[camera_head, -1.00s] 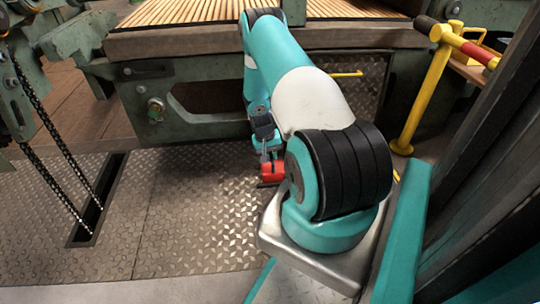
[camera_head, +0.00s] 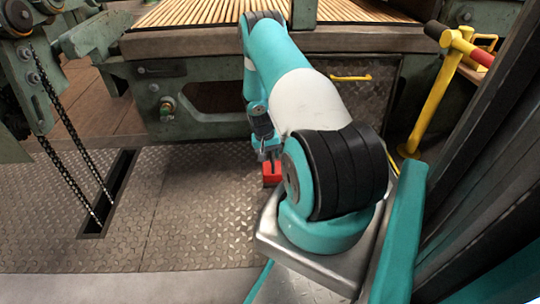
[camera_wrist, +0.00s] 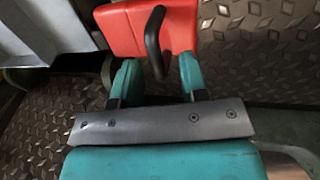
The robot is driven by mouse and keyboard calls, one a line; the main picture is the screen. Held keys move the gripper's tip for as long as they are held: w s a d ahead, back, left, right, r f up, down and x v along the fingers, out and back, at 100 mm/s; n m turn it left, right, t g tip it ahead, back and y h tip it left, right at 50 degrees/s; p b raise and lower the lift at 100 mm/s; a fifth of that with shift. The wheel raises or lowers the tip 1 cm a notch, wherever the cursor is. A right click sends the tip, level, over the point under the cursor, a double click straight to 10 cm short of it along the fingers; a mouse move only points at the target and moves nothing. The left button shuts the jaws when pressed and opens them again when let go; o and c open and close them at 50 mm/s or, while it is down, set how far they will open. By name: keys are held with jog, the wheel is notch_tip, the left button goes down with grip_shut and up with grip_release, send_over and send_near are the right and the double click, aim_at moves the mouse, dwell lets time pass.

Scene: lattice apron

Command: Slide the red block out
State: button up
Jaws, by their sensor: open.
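The red block (camera_wrist: 122,28) is at the top of the wrist view, with a dark bar-shaped handle (camera_wrist: 153,42) on its near face. In the head view the red block (camera_head: 271,174) shows small, just below my gripper (camera_head: 268,153), against the patterned metal floor. In the wrist view my gripper (camera_wrist: 158,80) has its two teal fingers apart, with the near end of the handle between them. I see no clear contact between fingers and handle. Much of the block is hidden behind my arm in the head view.
A green machine frame (camera_head: 205,128) with a wooden slatted bed (camera_head: 200,12) stands ahead. A yellow post (camera_head: 430,110) is at right. Chains (camera_head: 75,165) hang over a floor slot (camera_head: 105,205) at left. Patterned floor (camera_head: 185,215) is clear between.

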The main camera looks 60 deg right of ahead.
notch_tip(320, 180, up, 16)
jog(key=w+a+p, duration=0.2)
jog(key=p, duration=0.6)
jog(key=shift+w+r, duration=0.15)
jog(key=shift+w, duration=0.2)
jog(key=w+a+r+n+t+p, duration=0.25)
jog(key=w+a+r, duration=0.45)
jog(key=a+r, duration=0.4)
jog(key=s+a+r+n+y+p, duration=0.2)
jog(key=a+r+n, duration=0.5)
jog(key=a+r, duration=1.2)
jog(key=s+a+r+n+y+p, duration=0.2)
jog(key=s+a+r+n, duration=0.2)
jog(key=s+a+r, duration=0.45)
jog(key=s+a+r+n+y+p, duration=0.15)
jog(key=s+a+r+n, duration=0.35)
jog(key=s+a, duration=0.6)
notch_tip(320, 180, up, 37)
jog(key=d+p, duration=0.1)
jog(key=p, duration=3.6)
jog(key=shift+s+d+f+g+p, duration=0.15)
jog(key=shift+s+d+g+p, duration=0.05)
jog(key=shift+g+p, duration=0.15)
